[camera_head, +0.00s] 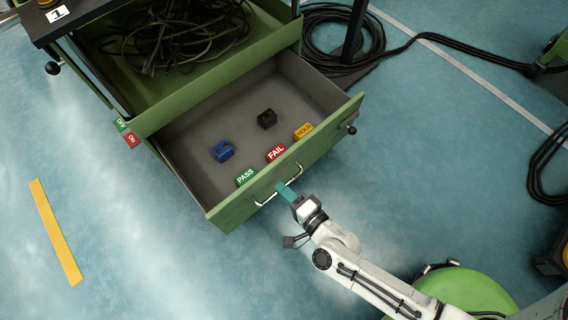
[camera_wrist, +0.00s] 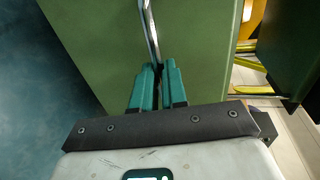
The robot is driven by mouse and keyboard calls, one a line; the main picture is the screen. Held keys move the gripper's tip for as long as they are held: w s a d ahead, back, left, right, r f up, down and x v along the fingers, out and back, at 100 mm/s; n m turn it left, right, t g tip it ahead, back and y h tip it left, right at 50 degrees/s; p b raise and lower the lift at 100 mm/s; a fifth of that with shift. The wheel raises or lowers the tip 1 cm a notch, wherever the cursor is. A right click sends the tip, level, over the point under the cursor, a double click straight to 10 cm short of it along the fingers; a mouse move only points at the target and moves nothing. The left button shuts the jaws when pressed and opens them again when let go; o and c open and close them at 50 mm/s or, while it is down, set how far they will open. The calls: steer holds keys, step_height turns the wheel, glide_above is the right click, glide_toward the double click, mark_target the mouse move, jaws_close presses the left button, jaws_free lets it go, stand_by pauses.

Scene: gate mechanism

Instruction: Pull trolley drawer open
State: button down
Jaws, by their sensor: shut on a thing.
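The green trolley drawer (camera_head: 228,213) stands pulled out from the trolley, with its grey inside showing. Its metal bar handle (camera_head: 264,202) runs along the front panel. My gripper (camera_head: 284,189) is at the middle of the handle, its teal fingers shut on the bar. In the wrist view the handle (camera_wrist: 150,32) passes between the fingertips of my gripper (camera_wrist: 157,70), against the green front panel (camera_wrist: 95,50). Inside the drawer lie a blue block (camera_head: 222,151) and a dark block (camera_head: 267,119).
A tray of tangled cable (camera_head: 180,35) is above. Black cables (camera_head: 400,45) lie on the floor at the back right. Floor left of the drawer is mostly clear.

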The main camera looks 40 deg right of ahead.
steer(key=c, duration=1.2)
jaws_free()
steer(key=shift+o, duration=0.2)
steer(key=shift+s, duration=0.1)
steer(key=p+v, duration=0.2)
steer(key=v, duration=0.8)
steer(key=shift+s, duration=0.3)
